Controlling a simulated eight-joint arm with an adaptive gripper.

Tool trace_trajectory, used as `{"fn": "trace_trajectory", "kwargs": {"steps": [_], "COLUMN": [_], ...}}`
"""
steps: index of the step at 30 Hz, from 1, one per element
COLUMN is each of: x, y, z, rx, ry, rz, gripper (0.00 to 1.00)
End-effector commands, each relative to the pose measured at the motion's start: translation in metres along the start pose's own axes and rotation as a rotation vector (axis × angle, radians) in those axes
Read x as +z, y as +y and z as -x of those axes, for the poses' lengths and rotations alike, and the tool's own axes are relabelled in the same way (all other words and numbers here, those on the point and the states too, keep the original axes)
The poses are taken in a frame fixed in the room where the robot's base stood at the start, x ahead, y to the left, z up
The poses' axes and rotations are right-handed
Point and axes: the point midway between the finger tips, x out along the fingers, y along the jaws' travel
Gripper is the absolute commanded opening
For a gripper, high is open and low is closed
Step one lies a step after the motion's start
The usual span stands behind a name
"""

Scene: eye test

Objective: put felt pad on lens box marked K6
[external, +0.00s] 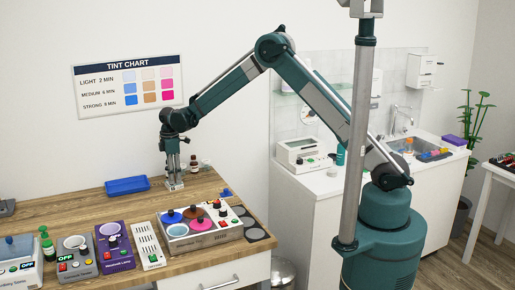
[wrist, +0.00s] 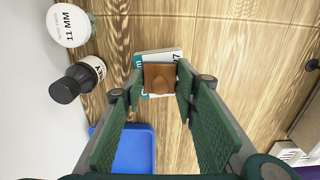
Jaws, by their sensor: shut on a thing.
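My gripper (wrist: 160,88) is shut on a small brown square piece with a rounded knob (wrist: 160,78), likely the felt pad. A white and teal box (wrist: 178,54) lies right below it, mostly covered by the brown piece. A sideways mark ending in what looks like a 7 shows at its right edge; I cannot read a K6 on it. In the external view my gripper (external: 173,172) points down at the back of the wooden table, with the small pale box at its tips. I cannot tell whether the brown piece touches the box.
A white-capped container marked 11 MM (wrist: 68,25) and a black-capped bottle (wrist: 78,82) stand close on the left in the wrist view. A blue tray (external: 127,186) lies nearby. Several devices, including a dye unit with coloured lids (external: 195,228), line the table's front. Bare wood lies between.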

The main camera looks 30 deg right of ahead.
Motion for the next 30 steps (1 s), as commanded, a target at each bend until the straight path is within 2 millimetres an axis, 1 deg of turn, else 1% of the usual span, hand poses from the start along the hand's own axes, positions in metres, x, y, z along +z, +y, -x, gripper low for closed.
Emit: {"fn": "trace_trajectory", "kwargs": {"steps": [1, 3, 4, 14, 20, 26, 30], "x": [0.0, 0.0, 0.0, 0.0, 0.0, 0.0, 0.0], "y": [0.0, 0.0, 0.0, 0.0, 0.0, 0.0, 0.0], "z": [-0.001, -0.001, -0.001, 0.0, 0.005, 0.025, 0.046], "rx": [0.0, 0.0, 0.0, 0.0, 0.0, 0.0, 0.0], "ry": [0.0, 0.0, 0.0, 0.0, 0.0, 0.0, 0.0], "rz": [0.0, 0.0, 0.0, 0.0, 0.0, 0.0, 0.0], "gripper": [0.33, 0.42, 0.45, 0.45, 0.45, 0.45, 0.45]}}
